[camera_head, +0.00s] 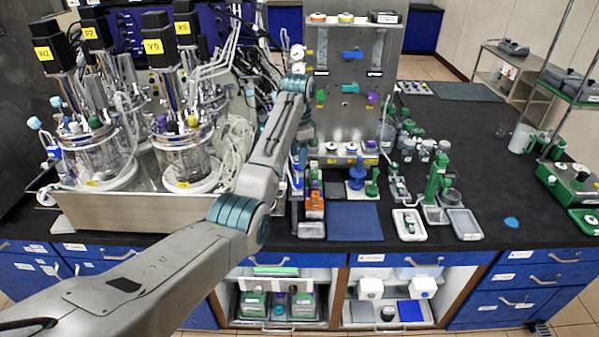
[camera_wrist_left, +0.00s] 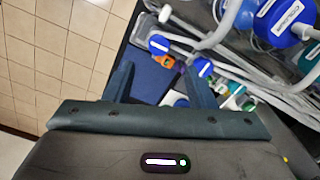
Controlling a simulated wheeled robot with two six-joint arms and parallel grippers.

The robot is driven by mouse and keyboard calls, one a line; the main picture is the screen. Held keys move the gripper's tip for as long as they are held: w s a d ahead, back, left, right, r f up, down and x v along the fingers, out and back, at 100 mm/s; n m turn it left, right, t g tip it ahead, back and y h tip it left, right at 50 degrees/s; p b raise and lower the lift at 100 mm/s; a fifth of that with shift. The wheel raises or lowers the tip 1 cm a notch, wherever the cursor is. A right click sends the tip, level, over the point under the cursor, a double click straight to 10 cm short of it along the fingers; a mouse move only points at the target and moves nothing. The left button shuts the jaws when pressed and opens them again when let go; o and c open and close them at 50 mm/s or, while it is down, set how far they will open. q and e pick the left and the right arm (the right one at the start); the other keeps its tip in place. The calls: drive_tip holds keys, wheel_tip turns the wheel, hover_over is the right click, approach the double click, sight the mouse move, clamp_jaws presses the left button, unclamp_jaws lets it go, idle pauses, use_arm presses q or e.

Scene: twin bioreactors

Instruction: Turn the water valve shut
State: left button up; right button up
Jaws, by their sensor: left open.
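My left arm reaches across the head view to the front of the upright metal panel (camera_head: 337,130). Its gripper is largely hidden there behind my own wrist. In the left wrist view the left gripper (camera_wrist_left: 159,68) is open, with two dark fingers apart and nothing clearly held between them. The panel carries a blue handle (camera_head: 352,54), a green one (camera_head: 320,96), a teal one (camera_head: 350,88) and a purple one (camera_head: 372,97). Their labels are unreadable, so I cannot tell which is the water valve. A large round blue knob (camera_wrist_left: 286,22) shows at the wrist view's upper right.
Glass bioreactors (camera_head: 185,160) stand in a metal tray (camera_head: 140,215) left of my arm. Pale tubes (camera_wrist_left: 235,75) cross the wrist view beside the gripper. A blue mat (camera_head: 354,222) lies before the panel. The black bench (camera_head: 480,140) has clear room at the right.

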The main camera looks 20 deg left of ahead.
use_arm(q)
drive_tip(key=p, duration=0.2)
hover_over(298, 181)
wheel_tip(298, 181, down, 4)
drive_tip(key=shift+s+a+f, duration=0.1)
drive_tip(key=shift+s+f, duration=0.05)
drive_tip(key=shift+f, duration=0.1)
drive_tip(key=f, duration=0.1)
drive_tip(key=f+p, duration=0.1)
drive_tip(key=f, duration=0.1)
drive_tip(key=shift+w+f, duration=0.2)
drive_tip(key=shift+w, duration=0.15)
drive_tip(key=shift+s+f, duration=0.1)
drive_tip(key=shift+f, duration=0.1)
drive_tip(key=shift+c, duration=1.4)
drive_tip(key=c, duration=0.4)
drive_tip(key=shift+c, duration=1.4)
use_arm(e)
drive_tip(key=r, duration=0.1)
drive_tip(key=s+r, duration=0.2)
drive_tip(key=shift+d+r, duration=0.25)
drive_tip(key=shift+d, duration=0.05)
